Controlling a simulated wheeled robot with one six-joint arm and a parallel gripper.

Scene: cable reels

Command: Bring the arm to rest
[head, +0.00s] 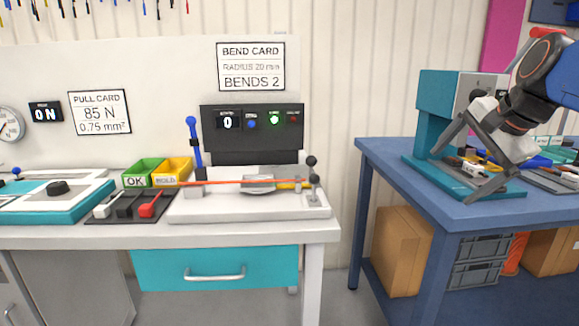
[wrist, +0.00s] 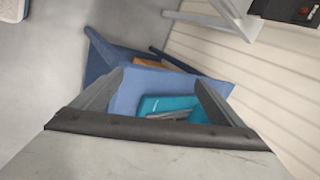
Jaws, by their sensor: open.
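My gripper (head: 452,177) is at the right of the head view, at the end of my blue and grey arm (head: 530,90). Its two grey fingers are spread wide with nothing between them. It hangs in front of the teal press-like machine (head: 437,105) on the blue table (head: 465,212); I cannot tell whether it touches anything there. In the wrist view the fingers (wrist: 158,88) are apart. Between and beyond them show the blue table (wrist: 130,95) and a teal base (wrist: 165,103).
The white bench (head: 250,232) at left carries a bending fixture (head: 250,205) with an orange-red cable across it, a green OK bin (head: 135,178), a yellow HOLD bin (head: 172,170) and a dark tray (head: 100,218). A floor gap separates the bench and the blue table. Cardboard boxes (head: 402,250) stand below the table.

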